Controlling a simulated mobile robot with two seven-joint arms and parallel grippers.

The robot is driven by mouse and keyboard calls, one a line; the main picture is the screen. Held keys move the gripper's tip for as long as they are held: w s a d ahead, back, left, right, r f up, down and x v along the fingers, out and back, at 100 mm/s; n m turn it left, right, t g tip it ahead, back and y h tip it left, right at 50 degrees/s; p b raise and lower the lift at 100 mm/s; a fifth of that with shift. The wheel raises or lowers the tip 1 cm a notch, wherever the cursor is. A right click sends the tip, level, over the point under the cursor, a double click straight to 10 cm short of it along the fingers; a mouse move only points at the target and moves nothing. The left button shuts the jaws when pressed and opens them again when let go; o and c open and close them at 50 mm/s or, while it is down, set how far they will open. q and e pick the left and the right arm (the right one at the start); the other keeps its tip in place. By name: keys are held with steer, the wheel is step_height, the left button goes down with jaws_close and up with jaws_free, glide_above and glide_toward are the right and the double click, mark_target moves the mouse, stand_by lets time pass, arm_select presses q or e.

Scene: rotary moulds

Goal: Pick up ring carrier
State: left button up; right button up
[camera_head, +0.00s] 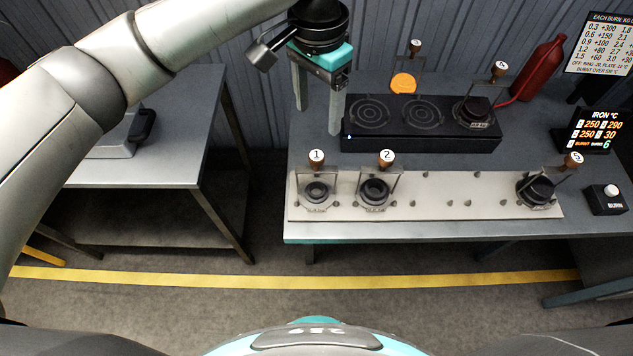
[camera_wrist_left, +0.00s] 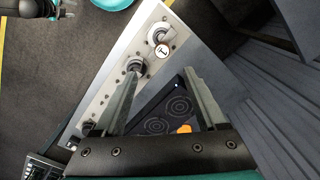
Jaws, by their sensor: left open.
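Several ring carriers, each with a numbered wooden knob on an upright frame, are in the head view. Carrier 1 (camera_head: 317,192) and carrier 2 (camera_head: 374,192) stand at the left of a pale plate (camera_head: 440,205). Another carrier (camera_head: 536,190) stands at the plate's right end. One more (camera_head: 474,110) sits on the right ring of the black hob (camera_head: 420,142). A knobbed frame with an orange disc (camera_head: 403,83) stands behind the hob. My left gripper (camera_head: 317,112) is open and empty, above the hob's left end. Its fingers also show in the left wrist view (camera_wrist_left: 162,78).
A red bottle (camera_head: 542,68) stands at the back right. A burn button box (camera_head: 605,199) and an iron temperature display (camera_head: 590,130) are at the right. A second grey table (camera_head: 180,135) stands at the left, across a gap. The plate's middle is free of carriers.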

mark_target(317, 155)
arm_select(q)
step_height(317, 155, down, 10)
steer(key=shift+r, duration=0.25)
steer(key=shift+w+f, duration=0.2)
steer(key=shift+f, duration=2.6)
steer(key=shift+a, duration=0.1)
jaws_close()
steer(key=shift+r, duration=0.1)
